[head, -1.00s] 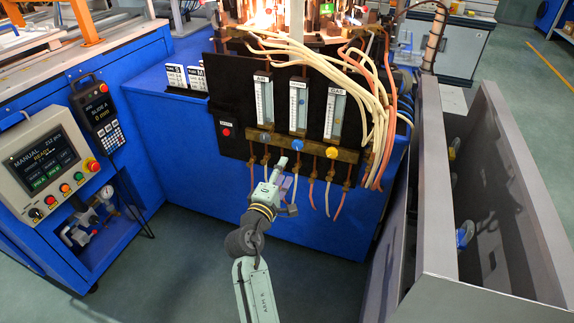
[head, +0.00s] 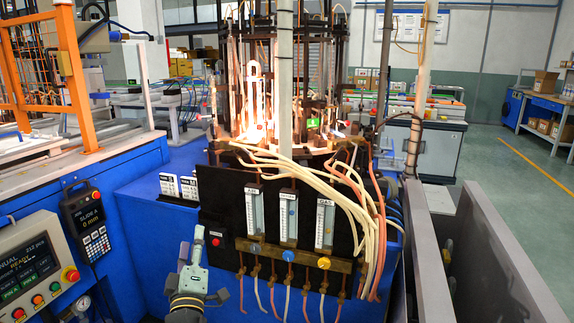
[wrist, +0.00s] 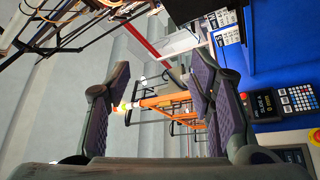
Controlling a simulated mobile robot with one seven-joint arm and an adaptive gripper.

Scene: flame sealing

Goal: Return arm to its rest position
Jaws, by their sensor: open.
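My arm stands at the lower middle-left of the head view, in front of the blue machine (head: 140,255). My gripper (wrist: 158,70) shows from behind in the wrist view, with its two dark, purple-padded fingers spread wide apart. Nothing is held between them. The fingers show only in part in the head view, beside my pale green wrist. The black gas panel (head: 214,200) with its flow tubes and knobs is to the right of my wrist in the head view. From these frames I see no contact between my gripper and the panel.
The control box (head: 30,265) and slide pendant (head: 85,222) are at the left; the pendant (wrist: 280,102) also shows in the wrist view. Pale and orange hoses (head: 310,182) hang at the right of the panel. Flames burn above. A grey bin (head: 500,260) stands at right.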

